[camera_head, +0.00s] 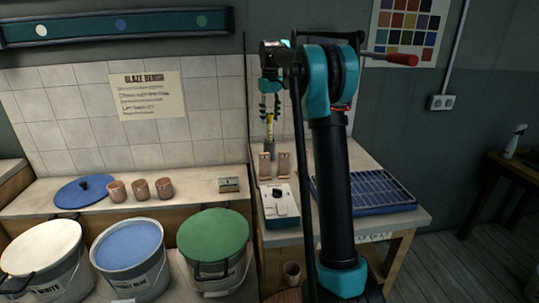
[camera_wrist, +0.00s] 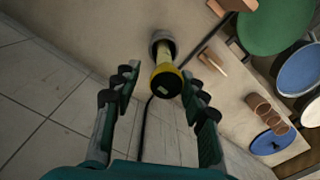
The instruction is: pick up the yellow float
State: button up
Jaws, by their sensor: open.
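The yellow float (camera_head: 269,127) stands upright on the back of the right-hand bench, close to the tiled wall. In the wrist view, the float (camera_wrist: 163,73) shows a yellow body with a dark end facing me and a grey round base behind it. My gripper (camera_head: 269,110) is just above the float, pointing down. In the wrist view, my gripper (camera_wrist: 161,80) is open, with one finger on each side of the float in the picture. Gaps show on both sides, and I cannot tell how far below the fingertips the float is.
A blue gridded tray (camera_head: 362,190) lies to the right. The tiled wall (camera_head: 199,120) is close behind.

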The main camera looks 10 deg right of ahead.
aim_at(270, 127)
jog(key=f, duration=0.5)
jog(key=shift+s+a, duration=0.15)
jog(key=shift+s, duration=0.25)
grip_shut()
